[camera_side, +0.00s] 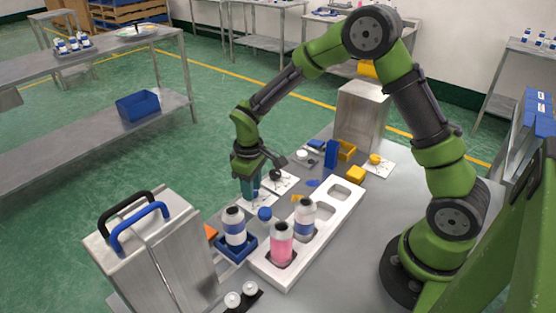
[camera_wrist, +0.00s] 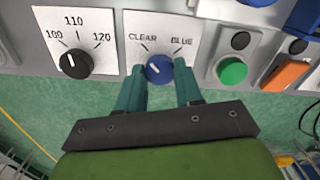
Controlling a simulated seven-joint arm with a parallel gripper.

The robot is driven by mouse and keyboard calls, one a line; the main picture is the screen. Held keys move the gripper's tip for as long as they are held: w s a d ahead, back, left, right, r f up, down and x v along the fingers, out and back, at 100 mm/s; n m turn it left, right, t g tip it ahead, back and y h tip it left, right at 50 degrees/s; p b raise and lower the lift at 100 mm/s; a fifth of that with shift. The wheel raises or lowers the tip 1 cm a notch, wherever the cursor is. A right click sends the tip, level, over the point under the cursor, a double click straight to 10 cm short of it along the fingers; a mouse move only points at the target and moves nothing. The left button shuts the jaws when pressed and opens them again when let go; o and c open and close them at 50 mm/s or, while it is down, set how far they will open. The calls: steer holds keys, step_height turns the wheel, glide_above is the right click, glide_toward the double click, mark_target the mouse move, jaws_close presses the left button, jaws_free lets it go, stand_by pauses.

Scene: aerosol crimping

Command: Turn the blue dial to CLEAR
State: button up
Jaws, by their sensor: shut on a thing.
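The blue dial (camera_wrist: 159,70) sits on a white plate (camera_wrist: 160,22) marked CLEAR on the left and BLUE on the right. Its white pointer line tilts up and to the left, toward the CLEAR side. My gripper (camera_wrist: 160,75) is shut on the dial, with one teal finger on each side of it. In the side view my gripper (camera_side: 250,188) points down at the panel plates, and the dial is hidden behind the fingers.
A black dial (camera_wrist: 76,63) marked 100, 110 and 120 is left of the blue one. A green button (camera_wrist: 232,70) and an orange switch (camera_wrist: 288,74) are to the right. A white rack (camera_side: 300,243) with bottles stands close by.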

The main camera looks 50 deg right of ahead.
steer(key=shift+r+n, duration=0.1)
steer(key=shift+n, duration=0.3)
steer(key=o, duration=1)
steer(key=shift+o, duration=0.2)
step_height(320, 180, up, 17)
steer(key=s+r+m+t+y, duration=0.1)
steer(key=s+r+m+t, duration=0.1)
steer(key=s, duration=0.7)
steer(key=s+d+r+m+t+y, duration=0.1)
steer(key=s+r+m+t, duration=0.2)
steer(key=s, duration=0.7)
steer(key=m+t, duration=0.2)
steer(key=m, duration=0.1)
steer(key=shift+s+r, duration=0.25)
steer(key=shift+r, duration=0.1)
